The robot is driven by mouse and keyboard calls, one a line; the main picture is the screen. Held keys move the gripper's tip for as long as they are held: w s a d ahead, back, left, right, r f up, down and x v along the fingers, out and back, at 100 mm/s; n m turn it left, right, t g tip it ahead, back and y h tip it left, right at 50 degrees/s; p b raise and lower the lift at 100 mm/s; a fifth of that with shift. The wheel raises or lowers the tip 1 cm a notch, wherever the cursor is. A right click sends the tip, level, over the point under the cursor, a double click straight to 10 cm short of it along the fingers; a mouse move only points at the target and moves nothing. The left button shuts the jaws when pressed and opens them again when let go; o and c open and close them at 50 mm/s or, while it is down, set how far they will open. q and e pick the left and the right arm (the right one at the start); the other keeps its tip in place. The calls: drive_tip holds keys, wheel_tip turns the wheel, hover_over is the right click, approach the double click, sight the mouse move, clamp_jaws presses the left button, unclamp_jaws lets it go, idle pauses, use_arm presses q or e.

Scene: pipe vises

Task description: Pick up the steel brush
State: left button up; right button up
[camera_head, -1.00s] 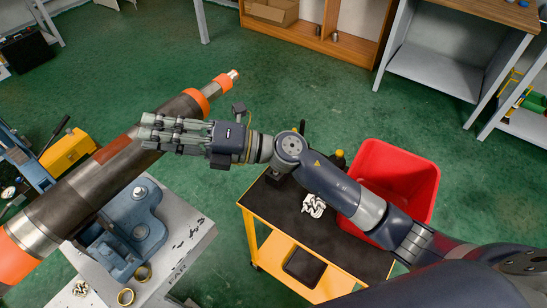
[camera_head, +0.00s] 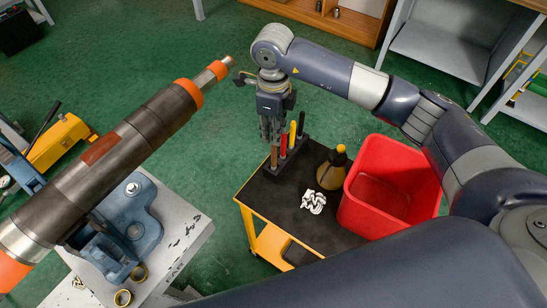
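My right gripper (camera_head: 271,136) points straight down over the tool holder (camera_head: 287,178) at the back left corner of the cart. Several upright handles stand in the holder. A brown handle (camera_head: 275,157), possibly that of the steel brush, is directly below the fingertips. A red handle (camera_head: 283,143) and a yellow handle (camera_head: 292,136) stand beside it on the right. The brush's bristles are not visible. The fingers overlap the top of the brown handle in this view, so I cannot tell whether they touch or grip it. My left gripper is out of view.
The black-topped yellow cart (camera_head: 262,204) also bears a brown bottle (camera_head: 331,172) and a crumpled white cloth (camera_head: 313,201). A red bin (camera_head: 390,190) stands to the right. A large pipe (camera_head: 120,150) and a blue vise (camera_head: 128,225) occupy the left.

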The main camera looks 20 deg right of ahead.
sight(274, 149)
wheel_tip(274, 149, down, 3)
drive_tip(key=shift+r, duration=0.1)
drive_tip(key=shift+s+f+p, duration=0.1)
drive_tip(key=shift+f+p, duration=0.25)
drive_tip(key=shift+p, duration=0.1)
wheel_tip(274, 149, down, 4)
drive_tip(key=shift+s+r+p, duration=0.15)
drive_tip(key=shift+r+p, duration=0.05)
drive_tip(key=shift+p, duration=0.45)
drive_tip(key=shift+f, duration=0.45)
clamp_jaws()
